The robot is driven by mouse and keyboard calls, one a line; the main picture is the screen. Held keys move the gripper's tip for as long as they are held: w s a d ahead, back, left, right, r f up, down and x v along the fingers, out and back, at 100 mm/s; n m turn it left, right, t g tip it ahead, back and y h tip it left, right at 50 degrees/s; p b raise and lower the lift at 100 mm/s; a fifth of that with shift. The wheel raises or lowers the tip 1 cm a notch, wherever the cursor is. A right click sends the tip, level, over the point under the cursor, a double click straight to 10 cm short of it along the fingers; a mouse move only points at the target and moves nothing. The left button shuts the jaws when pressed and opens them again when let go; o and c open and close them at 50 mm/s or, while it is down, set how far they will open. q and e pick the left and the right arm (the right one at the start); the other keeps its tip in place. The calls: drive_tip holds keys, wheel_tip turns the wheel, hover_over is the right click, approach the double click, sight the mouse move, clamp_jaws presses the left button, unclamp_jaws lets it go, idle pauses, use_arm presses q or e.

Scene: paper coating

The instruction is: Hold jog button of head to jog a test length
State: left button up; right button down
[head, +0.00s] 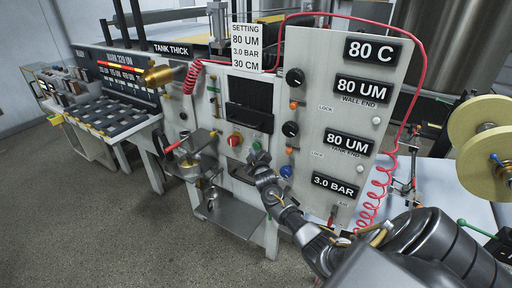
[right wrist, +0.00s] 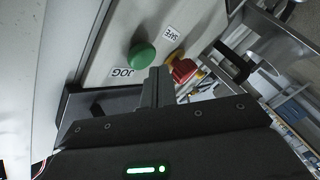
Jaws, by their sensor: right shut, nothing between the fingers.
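The green jog button (right wrist: 142,55) is on the pale panel in the right wrist view, next to a "JOG" label (right wrist: 123,72). In the head view it is mostly hidden at my gripper. My right gripper (right wrist: 158,84) is shut and empty, its fingertips just beside the green button; I cannot tell whether they touch it. In the head view this gripper (head: 258,158) is at the lower front of the coating head (head: 222,85). A red button on a yellow base (right wrist: 183,70), labelled "SAFE", is close to the fingertips; it also shows in the head view (head: 234,139). My left gripper is not in view.
A display panel (head: 330,110) reads 80 C, 80 UM, 80 UM and 3.0 BAR. A setting sign (head: 246,48) reads 80 UM, 3.0 BAR, 30 CM. A red coiled hose (head: 375,195) hangs at the right, near yellowish rolls (head: 485,150). A metal shelf (head: 230,213) juts out below.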

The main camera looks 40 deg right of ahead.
drive_tip(key=a+p, duration=0.1)
drive_tip(key=s+a+p, duration=0.1)
drive_tip(key=a, duration=0.1)
drive_tip(key=a+p, duration=0.1)
drive_tip(key=a, duration=0.1)
drive_tip(key=shift+s, duration=0.25)
drive_tip(key=shift+d, duration=0.1)
idle(0.9)
